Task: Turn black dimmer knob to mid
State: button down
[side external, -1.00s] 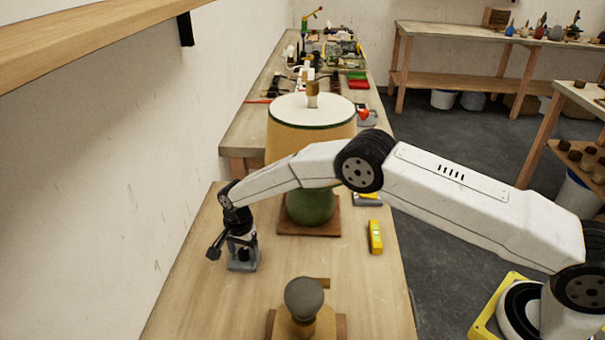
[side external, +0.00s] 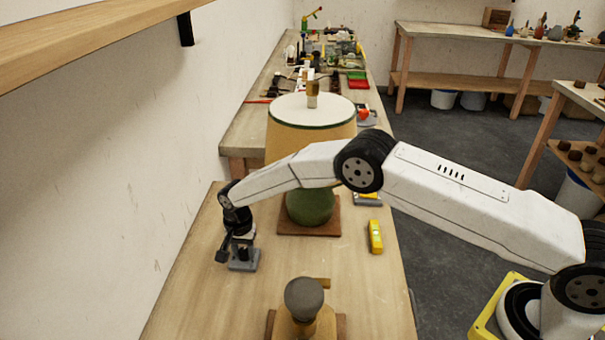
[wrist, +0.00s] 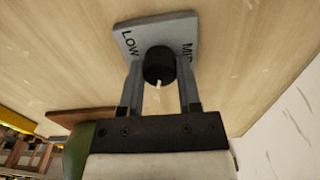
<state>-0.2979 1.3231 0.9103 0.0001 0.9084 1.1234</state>
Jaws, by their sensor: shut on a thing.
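The black dimmer knob (wrist: 160,66) stands on a grey plate (wrist: 158,27) in the wrist view. A white pointer mark on the knob faces the bottom of that picture. The plate reads LOW at its left and MID at its right, the MID partly covered by a finger. My gripper (wrist: 160,70) is shut on the knob, one finger on each side. In the side external view my gripper (side external: 241,250) points straight down onto the grey plate (side external: 245,267), and the knob is not clearly visible there.
A lamp with a green base (side external: 310,207) and a cream shade (side external: 290,140) stands behind my gripper. A yellow level (side external: 375,237) lies to the right. A round grey-topped object (side external: 304,298) stands in front.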

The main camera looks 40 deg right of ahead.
jog(key=n, duration=1)
jog(key=shift+n, duration=0.4)
jog(key=n, duration=1)
jog(key=shift+n, duration=0.3)
jog(key=shift+c, duration=1.5)
grip_release()
jog(key=shift+r, duration=0.1)
